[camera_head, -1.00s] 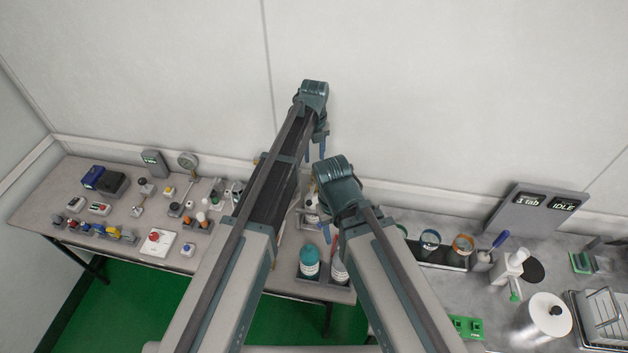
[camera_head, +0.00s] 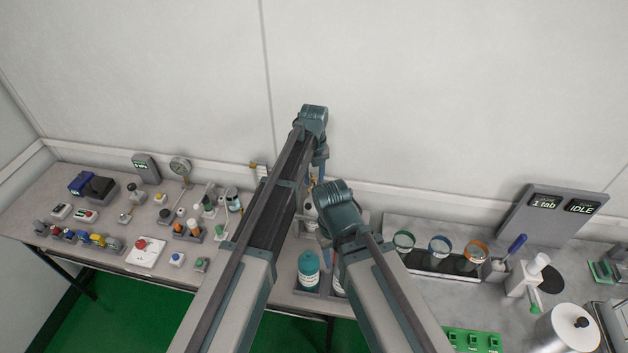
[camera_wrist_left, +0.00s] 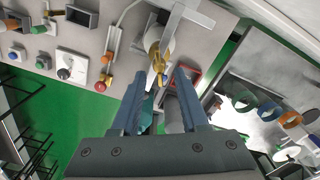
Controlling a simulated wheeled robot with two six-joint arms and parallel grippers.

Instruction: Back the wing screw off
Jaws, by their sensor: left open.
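A brass-coloured wing-shaped piece (camera_wrist_left: 157,60), which looks like the wing screw, shows in the left wrist view on a grey fixture. My left gripper (camera_wrist_left: 159,84) is open, one finger on each side, with the brass piece just beyond the fingertips in the picture. I cannot tell the depth gap, and I see no contact. In the head view my left gripper (camera_head: 321,160) points down over the back of the bench, and my arm hides much of the fixture. My right arm's wrist (camera_head: 342,207) hides its own jaws.
A teal-capped bottle (camera_head: 309,268) stands in a grey tray below the arms. Switches, knobs and a gauge (camera_head: 180,166) crowd the left bench.

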